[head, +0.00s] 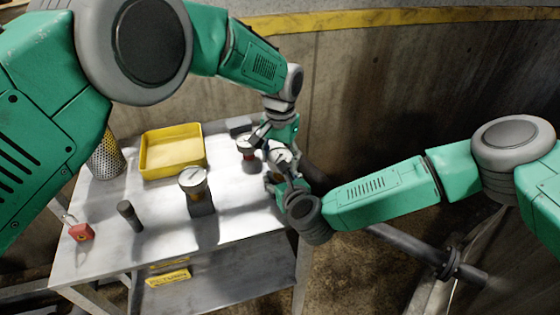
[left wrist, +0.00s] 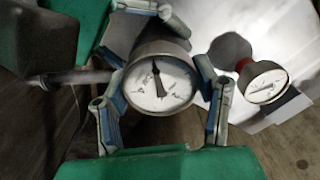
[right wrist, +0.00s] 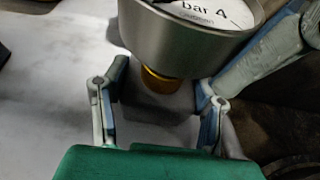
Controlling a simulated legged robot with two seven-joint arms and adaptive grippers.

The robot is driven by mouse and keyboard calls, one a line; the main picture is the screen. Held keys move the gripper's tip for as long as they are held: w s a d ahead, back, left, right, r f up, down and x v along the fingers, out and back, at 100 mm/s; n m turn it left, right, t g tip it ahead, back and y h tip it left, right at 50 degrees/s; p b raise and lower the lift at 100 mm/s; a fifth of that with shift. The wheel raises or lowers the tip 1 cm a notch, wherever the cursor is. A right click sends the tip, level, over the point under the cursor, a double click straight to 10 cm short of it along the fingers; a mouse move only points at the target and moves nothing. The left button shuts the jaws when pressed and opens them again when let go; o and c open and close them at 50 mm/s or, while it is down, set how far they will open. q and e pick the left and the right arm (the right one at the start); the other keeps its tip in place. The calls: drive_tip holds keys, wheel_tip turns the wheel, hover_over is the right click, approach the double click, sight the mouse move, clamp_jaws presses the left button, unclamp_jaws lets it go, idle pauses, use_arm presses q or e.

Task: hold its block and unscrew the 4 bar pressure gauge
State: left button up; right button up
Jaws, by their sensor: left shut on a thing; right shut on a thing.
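The 4 bar pressure gauge (right wrist: 205,38) has a grey round housing, a white dial marked "bar 4" and a gold collar (right wrist: 160,80). Its dial (left wrist: 158,82) faces the left wrist camera. My left gripper (left wrist: 160,74) is shut on the gauge's housing, one finger on each side. My right gripper (right wrist: 160,98) is shut on the dark grey block (right wrist: 155,112) below the collar. In the head view, my left gripper (head: 268,134) and right gripper (head: 280,178) meet at the table's right edge and mostly hide this gauge.
A red-collared gauge (head: 247,147) stands close left of the grippers, also in the left wrist view (left wrist: 265,82). Another gauge (head: 194,182) stands mid-table (head: 235,222). A yellow tray (head: 172,152), perforated cylinder (head: 105,162), dark cylinder (head: 129,215) and red padlock (head: 81,232) are farther left.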

use_arm(q)
drive_tip(key=n, duration=0.5)
drive_tip(key=o, duration=1.4)
drive_tip(key=shift+c, duration=0.5)
drive_tip(key=m, duration=2)
drive_tip(key=shift+m, duration=0.3)
